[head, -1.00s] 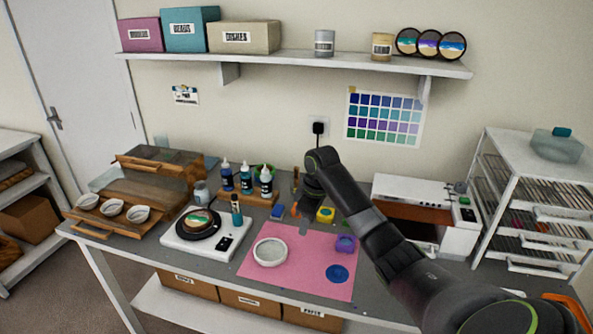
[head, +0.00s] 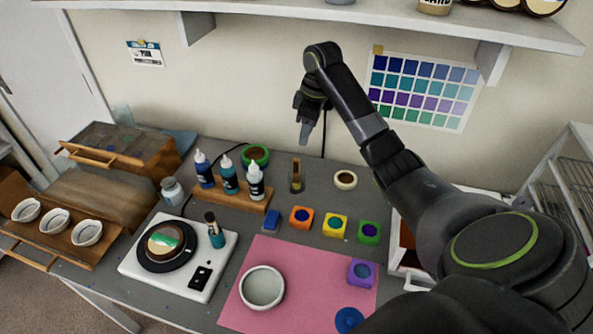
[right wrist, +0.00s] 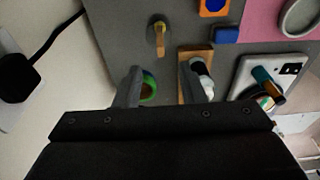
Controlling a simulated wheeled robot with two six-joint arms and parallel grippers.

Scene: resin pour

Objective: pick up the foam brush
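A small dark upright item with a wooden handle-like top, likely the foam brush (head: 296,172), stands behind the row of coloured cubes. Its lower end is hard to make out. In the right wrist view it shows as a yellowish stick (right wrist: 160,40) in a small holder, beyond the fingertips. My right gripper (head: 305,133) is raised in front of the wall, above and behind it in the head view. In the right wrist view its fingers (right wrist: 165,85) are wide apart with nothing held between them. My left gripper is not in view.
Dropper bottles in a wooden rack (head: 235,197) stand left of the brush, with a green tape roll (head: 256,153) behind. A pale tape roll (head: 345,180) is at right. Several coloured cubes (head: 335,224) and a pink mat (head: 300,318) lie in front. The shelf (head: 330,12) overhangs above.

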